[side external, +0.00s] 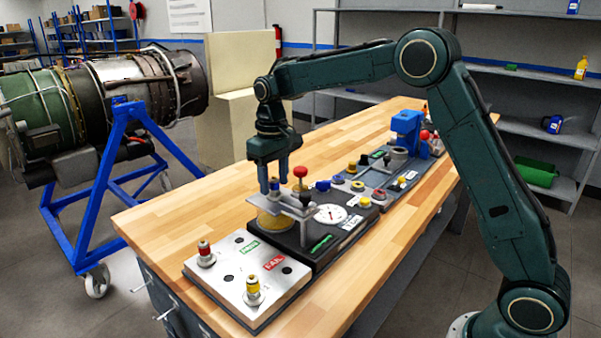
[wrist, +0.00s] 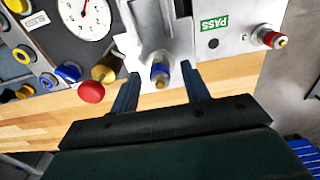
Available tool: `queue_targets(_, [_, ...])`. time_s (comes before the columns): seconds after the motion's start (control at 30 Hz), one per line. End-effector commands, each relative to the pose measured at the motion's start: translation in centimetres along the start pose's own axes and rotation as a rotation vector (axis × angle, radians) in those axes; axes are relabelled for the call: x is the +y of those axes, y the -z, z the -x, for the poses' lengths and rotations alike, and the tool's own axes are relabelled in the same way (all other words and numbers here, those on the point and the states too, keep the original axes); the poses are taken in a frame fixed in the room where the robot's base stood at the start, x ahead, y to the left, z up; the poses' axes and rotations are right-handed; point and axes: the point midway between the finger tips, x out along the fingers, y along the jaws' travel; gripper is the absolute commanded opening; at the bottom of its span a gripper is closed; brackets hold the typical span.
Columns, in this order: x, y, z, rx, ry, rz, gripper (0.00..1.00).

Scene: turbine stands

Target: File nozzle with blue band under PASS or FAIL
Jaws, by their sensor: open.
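The nozzle with the blue band (wrist: 160,73) stands upright on a grey fixture (side external: 283,204) of the black test unit. In the side view the nozzle (side external: 274,184) is partly hidden by my gripper. My gripper (wrist: 161,75) is open, pointing down, with one finger on each side of the nozzle; I cannot tell whether either finger touches it. A silver plate (side external: 228,294) at the near end of the bench carries a green PASS label (side external: 250,245) and a red FAIL label (side external: 273,263). A red-banded nozzle (side external: 205,253) stands in line with PASS, a yellow-banded nozzle (side external: 253,290) in line with FAIL.
A red knob (side external: 300,172) rises close beside my gripper. A white dial (side external: 330,214) and a board with several coloured-ring parts (side external: 358,186) lie further along. A blue device (side external: 406,128) stands at the far end. Bare holes show on the silver plate.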

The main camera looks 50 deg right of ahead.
Motion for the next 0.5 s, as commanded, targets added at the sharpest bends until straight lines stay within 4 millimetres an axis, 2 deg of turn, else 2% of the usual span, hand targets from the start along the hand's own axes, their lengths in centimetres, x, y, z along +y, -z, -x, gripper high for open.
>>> queue_targets(0.5, [0.00,0.00,-0.61,0.000,0.000,0.000,0.46])
